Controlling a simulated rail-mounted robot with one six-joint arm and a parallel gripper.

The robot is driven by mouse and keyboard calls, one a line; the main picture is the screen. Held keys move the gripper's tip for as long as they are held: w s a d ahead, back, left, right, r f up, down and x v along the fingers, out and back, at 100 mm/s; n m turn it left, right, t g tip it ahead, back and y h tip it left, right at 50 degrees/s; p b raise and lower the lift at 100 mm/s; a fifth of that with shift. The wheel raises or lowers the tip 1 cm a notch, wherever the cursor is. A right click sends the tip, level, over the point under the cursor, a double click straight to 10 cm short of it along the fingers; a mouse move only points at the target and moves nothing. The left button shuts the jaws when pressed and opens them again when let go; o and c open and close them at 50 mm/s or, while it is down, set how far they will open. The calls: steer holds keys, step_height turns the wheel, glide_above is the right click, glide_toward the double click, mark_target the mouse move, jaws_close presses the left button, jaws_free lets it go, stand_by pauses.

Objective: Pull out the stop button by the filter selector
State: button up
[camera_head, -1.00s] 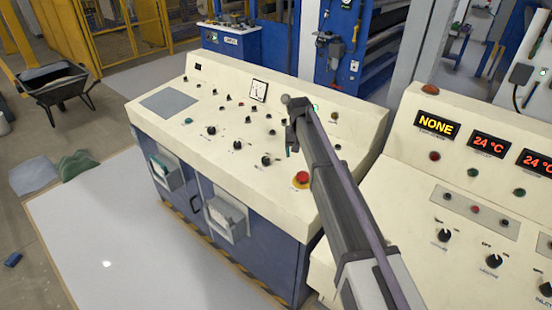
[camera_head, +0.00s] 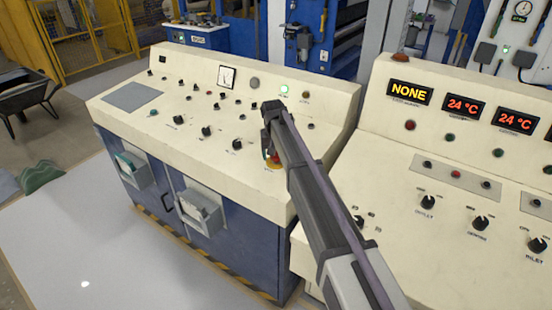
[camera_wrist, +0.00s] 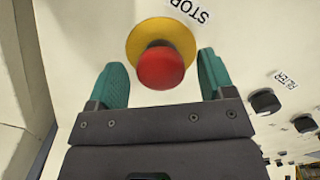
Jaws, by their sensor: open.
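The red stop button (camera_wrist: 160,68) with its round yellow base (camera_wrist: 150,32) and a STOP label stands on the cream panel. It also shows in the head view (camera_head: 273,163), partly hidden behind my gripper (camera_head: 268,145). In the wrist view my gripper (camera_wrist: 162,80) is open, with one green finger on each side of the red cap. I see gaps between the cap and both fingers; how deep they reach around it I cannot tell. The black filter selector knob (camera_wrist: 264,101), with its FILTER label, is to the right of the button.
The cream console (camera_head: 190,110) carries several black knobs, small buttons and a gauge (camera_head: 226,76). More black knobs (camera_wrist: 304,123) show at the right of the wrist view. A second console (camera_head: 400,165) with lit displays (camera_head: 409,92) stands to the right.

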steer(key=shift+c, duration=0.3)
steer(key=c, duration=1.2)
steer(key=shift+r+p, duration=0.85)
steer(key=shift+p, duration=0.05)
steer(key=shift+f, duration=0.2)
steer(key=o, duration=1.3)
steer(key=shift+r, duration=0.1)
steer(key=shift+c, duration=0.2)
step_height(320, 180, up, 11)
steer(key=p, duration=1)
steer(key=shift+s+a, duration=0.15)
steer(key=shift+a, duration=0.25)
steer(key=s+d, duration=0.8)
steer(key=s, duration=0.3)
steer(key=s+d+f+m, duration=0.1)
steer(key=s+d, duration=0.7)
steer(key=s, duration=0.4)
steer(key=s+d+b, duration=0.1)
steer(key=s+d, duration=0.7)
steer(key=s, duration=0.4)
steer(key=shift+d+f+m+y, duration=0.2)
steer(key=shift+f+m+y, duration=0.2)
